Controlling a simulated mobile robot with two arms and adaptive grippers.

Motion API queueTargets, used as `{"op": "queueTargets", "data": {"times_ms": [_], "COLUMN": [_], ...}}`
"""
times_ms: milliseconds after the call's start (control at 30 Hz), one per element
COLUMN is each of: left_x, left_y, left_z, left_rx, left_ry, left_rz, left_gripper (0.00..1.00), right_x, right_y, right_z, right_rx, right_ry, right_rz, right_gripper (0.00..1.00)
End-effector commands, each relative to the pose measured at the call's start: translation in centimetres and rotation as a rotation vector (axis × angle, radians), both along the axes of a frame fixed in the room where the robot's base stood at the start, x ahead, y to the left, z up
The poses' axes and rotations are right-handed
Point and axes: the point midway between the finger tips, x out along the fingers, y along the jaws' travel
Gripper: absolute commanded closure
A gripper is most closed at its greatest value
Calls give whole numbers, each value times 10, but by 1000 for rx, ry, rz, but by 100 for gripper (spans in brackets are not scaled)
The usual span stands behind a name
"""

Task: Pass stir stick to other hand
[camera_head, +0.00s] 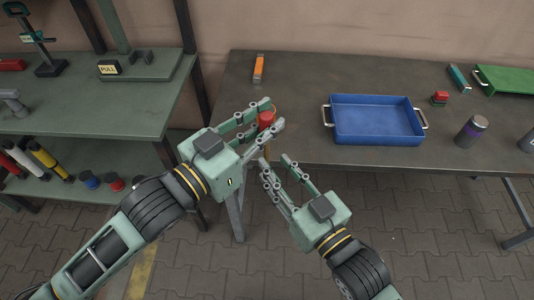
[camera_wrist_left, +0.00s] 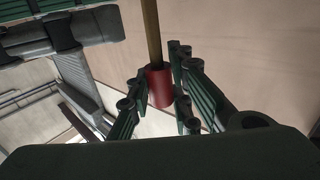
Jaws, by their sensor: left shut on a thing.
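The stir stick has a red end (camera_head: 266,118) and a thin wooden shaft. My left gripper (camera_head: 275,112) is shut on the red end, above the front left corner of the table. In the left wrist view the red end (camera_wrist_left: 160,88) sits between the fingers, and the shaft runs up out of the picture. My right gripper (camera_head: 276,162) is open, just below and in front of the left one. Its fingers are near the lower part of the shaft. I cannot tell whether they touch it.
A blue tray (camera_head: 375,138) with handles stands on the dark table (camera_head: 290,78), right of the grippers. A grey cylinder (camera_head: 471,130) stands at the right. A green workbench (camera_head: 150,112) is on the left.

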Motion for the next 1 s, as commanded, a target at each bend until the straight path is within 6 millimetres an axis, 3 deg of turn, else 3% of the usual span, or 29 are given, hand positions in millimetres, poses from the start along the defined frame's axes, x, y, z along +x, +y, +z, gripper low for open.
{"op": "queueTargets", "data": {"times_ms": [300, 733, 1000], "left_x": [0, 0, 0], "left_y": [0, 0, 0], "left_z": [0, 0, 0], "left_rx": [0, 0, 0], "left_ry": [0, 0, 0], "left_rz": [0, 0, 0], "left_gripper": [100, 100, 100], "right_x": [39, 46, 45], "right_y": [28, 33, 33], "right_z": [1, 0, 0], "right_rx": [1, -1, -1], "right_ry": [-1, 1, 1], "right_rz": [0, 1, 1], "right_gripper": [68, 68, 91]}}
